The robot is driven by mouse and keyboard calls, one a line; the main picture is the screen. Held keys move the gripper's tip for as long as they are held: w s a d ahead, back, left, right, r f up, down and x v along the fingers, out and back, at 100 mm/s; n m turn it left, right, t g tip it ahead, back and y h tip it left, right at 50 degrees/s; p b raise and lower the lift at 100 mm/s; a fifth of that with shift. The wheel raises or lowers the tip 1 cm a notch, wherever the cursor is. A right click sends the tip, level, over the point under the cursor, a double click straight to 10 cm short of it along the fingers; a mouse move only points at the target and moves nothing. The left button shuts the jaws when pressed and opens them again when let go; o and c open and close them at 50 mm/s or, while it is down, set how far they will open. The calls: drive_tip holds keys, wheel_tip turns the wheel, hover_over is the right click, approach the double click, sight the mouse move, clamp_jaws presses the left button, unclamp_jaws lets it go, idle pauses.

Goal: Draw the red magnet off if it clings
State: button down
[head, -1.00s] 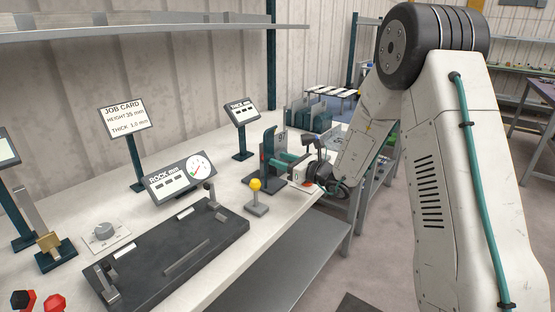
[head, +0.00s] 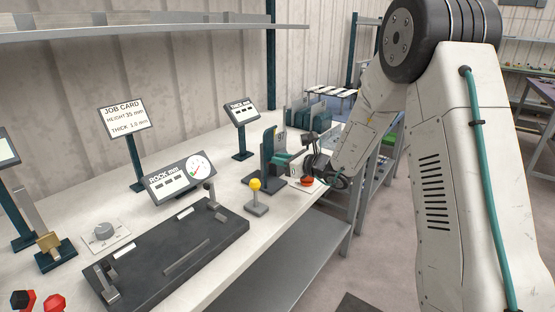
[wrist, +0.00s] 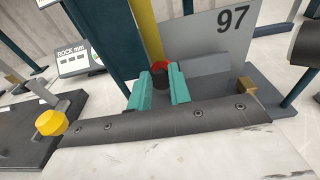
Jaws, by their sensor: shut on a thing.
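The red magnet (wrist: 161,66) shows in the wrist view as a red piece with a dark round body, between the teal fingers of my gripper (wrist: 160,78). The fingers are shut on it and hide its sides. A grey plate marked 97 (wrist: 225,40) stands upright behind it. I cannot tell whether the magnet touches the plate. In the head view my gripper (head: 286,160) is at the dark teal stand (head: 267,153) near the bench's right end, and the magnet cannot be made out.
A yellow-knobbed lever (head: 256,190) stands left of my gripper. An orange-red button (head: 307,182) sits near the bench's front edge. A dark fixture (head: 170,250) and the ROCK display (head: 180,180) are further left. Upright plates stand behind; the aisle floor is open.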

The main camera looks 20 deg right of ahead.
drive_tip(key=shift+s+d+r, duration=0.15)
drive_tip(key=shift+s+d, duration=0.1)
drive_tip(key=shift+s+d+r+g, duration=0.1)
drive_tip(key=shift+s+d+g, duration=0.2)
drive_tip(key=shift+s, duration=0.1)
drive_tip(key=c, duration=1.3)
unclamp_jaws()
drive_tip(key=v, duration=0.7)
drive_tip(key=shift+s+d+r, duration=0.15)
drive_tip(key=shift+s, duration=0.2)
